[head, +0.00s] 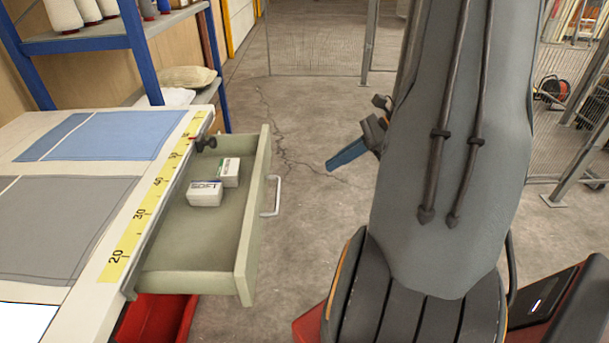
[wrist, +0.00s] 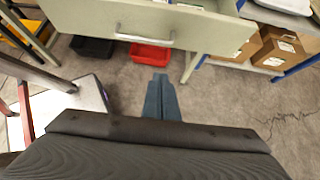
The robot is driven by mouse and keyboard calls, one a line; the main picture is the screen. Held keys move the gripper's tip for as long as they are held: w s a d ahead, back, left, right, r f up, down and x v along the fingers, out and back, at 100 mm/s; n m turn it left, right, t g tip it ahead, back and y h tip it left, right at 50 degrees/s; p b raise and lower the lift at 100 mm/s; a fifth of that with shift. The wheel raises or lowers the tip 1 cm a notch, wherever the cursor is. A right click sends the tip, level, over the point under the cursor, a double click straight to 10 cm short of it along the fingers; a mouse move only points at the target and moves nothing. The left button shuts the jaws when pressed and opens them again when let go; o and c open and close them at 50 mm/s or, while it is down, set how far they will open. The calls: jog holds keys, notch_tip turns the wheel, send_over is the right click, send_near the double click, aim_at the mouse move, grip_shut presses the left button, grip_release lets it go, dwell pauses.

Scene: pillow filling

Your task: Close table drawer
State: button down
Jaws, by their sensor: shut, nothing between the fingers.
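The table drawer (head: 240,235) is pulled open from the right side of the work table (head: 90,255). It is pale green with a silver bar handle (head: 271,196) on its front. Two small white boxes lie inside, one labelled box (head: 205,194) and one with a green end (head: 229,172). My gripper (head: 328,166) is to the right of the drawer front, apart from the handle, with blue fingers together and empty. In the wrist view the drawer front (wrist: 200,30) and handle (wrist: 144,41) are at the top, with my fingers (wrist: 161,78) below them.
A blue-framed shelf (head: 140,48) stands behind the table with spools and a pillow (head: 188,77). A red bin (head: 155,318) is under the drawer. Cardboard boxes (wrist: 275,50) sit on a low shelf. The floor right of the drawer is free.

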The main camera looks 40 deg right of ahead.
jog(key=w+a+r+x, duration=0.1)
jog(key=r+x, duration=0.1)
jog(key=x, duration=1)
jog(key=shift+a+p, duration=0.35)
jog(key=shift+a, duration=0.1)
